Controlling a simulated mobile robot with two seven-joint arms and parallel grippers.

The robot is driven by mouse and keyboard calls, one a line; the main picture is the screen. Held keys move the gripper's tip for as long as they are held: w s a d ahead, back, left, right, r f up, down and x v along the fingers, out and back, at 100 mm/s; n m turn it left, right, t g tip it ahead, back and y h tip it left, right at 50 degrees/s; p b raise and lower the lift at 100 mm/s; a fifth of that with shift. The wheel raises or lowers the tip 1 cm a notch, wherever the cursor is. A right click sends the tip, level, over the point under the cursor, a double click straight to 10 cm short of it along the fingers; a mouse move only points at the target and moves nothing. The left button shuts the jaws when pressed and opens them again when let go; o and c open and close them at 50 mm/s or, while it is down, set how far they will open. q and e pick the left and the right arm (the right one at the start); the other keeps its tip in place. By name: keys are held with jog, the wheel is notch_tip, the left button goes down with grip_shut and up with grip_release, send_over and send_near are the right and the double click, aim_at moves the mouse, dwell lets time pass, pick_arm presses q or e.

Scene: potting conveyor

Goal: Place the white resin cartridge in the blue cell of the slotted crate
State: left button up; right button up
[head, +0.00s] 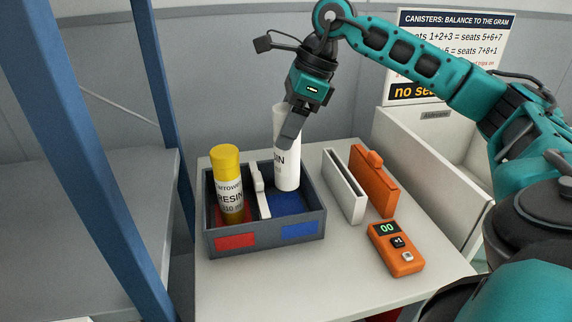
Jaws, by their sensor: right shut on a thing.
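The white resin cartridge (287,171) is upright, held by my right gripper (291,127), which is shut around its upper part. Its lower end is over or inside the blue cell (292,204) of the slotted crate (266,240); I cannot tell whether it touches the floor. The crate is dark grey, with a red label on the left front and a blue label on the right front. A yellow-capped resin cartridge (228,183) stands in the left cell. A light divider (261,190) stands between the cells. My left gripper is not in view.
To the right of the crate stand a white flat panel (343,185) and an orange case (373,180). An orange handheld meter reading 00 (396,249) lies in front. The table's front (310,285) is bare. A blue post (165,100) rises at left.

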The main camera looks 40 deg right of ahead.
aim_at(286, 156)
jog(key=shift+f+b, duration=0.4)
jog(key=shift+f, duration=2.95)
jog(key=shift+f, duration=0.2)
jog(key=o, duration=1.3)
jog(key=shift+r, duration=0.35)
jog(key=p+v, duration=0.1)
jog(key=v, duration=1)
jog(key=shift+d+r, duration=0.2)
jog(key=shift+r, duration=0.1)
